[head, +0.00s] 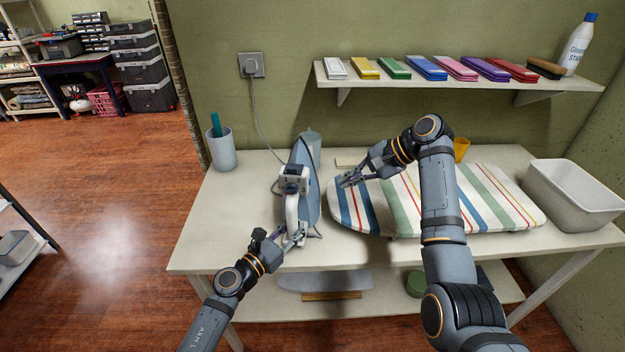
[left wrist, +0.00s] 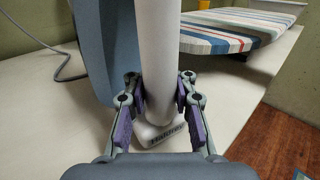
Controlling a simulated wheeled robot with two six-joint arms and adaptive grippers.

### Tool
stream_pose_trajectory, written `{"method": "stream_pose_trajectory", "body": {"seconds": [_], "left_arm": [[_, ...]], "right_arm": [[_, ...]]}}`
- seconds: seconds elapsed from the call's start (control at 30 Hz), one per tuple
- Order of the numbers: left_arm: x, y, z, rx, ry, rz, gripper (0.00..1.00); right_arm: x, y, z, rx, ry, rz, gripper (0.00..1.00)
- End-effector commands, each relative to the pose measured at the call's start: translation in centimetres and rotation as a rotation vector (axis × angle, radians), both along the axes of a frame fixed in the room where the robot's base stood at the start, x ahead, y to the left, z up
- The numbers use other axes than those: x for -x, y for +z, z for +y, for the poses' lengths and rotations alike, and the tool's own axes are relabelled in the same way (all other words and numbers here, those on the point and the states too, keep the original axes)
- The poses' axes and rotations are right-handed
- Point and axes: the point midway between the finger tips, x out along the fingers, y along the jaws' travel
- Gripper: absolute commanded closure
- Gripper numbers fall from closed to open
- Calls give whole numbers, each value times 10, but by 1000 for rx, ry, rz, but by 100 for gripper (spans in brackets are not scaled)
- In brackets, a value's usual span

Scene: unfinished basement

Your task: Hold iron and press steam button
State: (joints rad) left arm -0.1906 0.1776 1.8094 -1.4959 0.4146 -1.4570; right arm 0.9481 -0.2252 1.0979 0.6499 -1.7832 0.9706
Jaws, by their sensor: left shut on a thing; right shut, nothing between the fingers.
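The iron (head: 309,190) stands upright on its heel on the white table, left of the ironing board, with its blue-grey soleplate facing right. My left gripper (head: 295,234) is shut on the iron's white handle. In the left wrist view the purple-padded fingers (left wrist: 157,108) close on both sides of the handle (left wrist: 157,60). My right gripper (head: 346,181) is shut and empty over the left end of the striped ironing board (head: 480,205), to the right of the iron and apart from it. I cannot make out the steam button for certain.
A cord runs from the iron to the wall socket (head: 251,65). A cup with a teal item (head: 222,152) stands at the table's left. A grey bin (head: 572,195) stands at the right. A shelf (head: 450,84) with coloured boxes hangs above. The table's front left (head: 225,235) is clear.

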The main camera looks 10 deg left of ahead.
Motion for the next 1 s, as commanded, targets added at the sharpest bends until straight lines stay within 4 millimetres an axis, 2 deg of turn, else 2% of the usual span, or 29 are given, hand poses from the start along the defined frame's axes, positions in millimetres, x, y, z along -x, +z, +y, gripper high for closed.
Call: {"method": "stream_pose_trajectory", "body": {"seconds": [0.13, 0.17, 0.4, 0.73, 1.0], "left_arm": [[0, -1, 0, 0, -1, 2, 100], [0, -1, 0, 0, -1, 2, 79], [0, -1, 0, 0, 0, 1, 47], [3, -1, 2, 0, 0, 1, 47], [48, -2, 23, -4, -3, 6, 47]], "right_arm": [[0, 0, 0, 0, 0, 0, 100], [0, 0, 0, 0, 0, 0, 100], [0, 0, 0, 0, 0, 0, 100], [0, 0, 0, 0, 0, 0, 100], [0, 0, 0, 0, 0, 0, 100]]}}
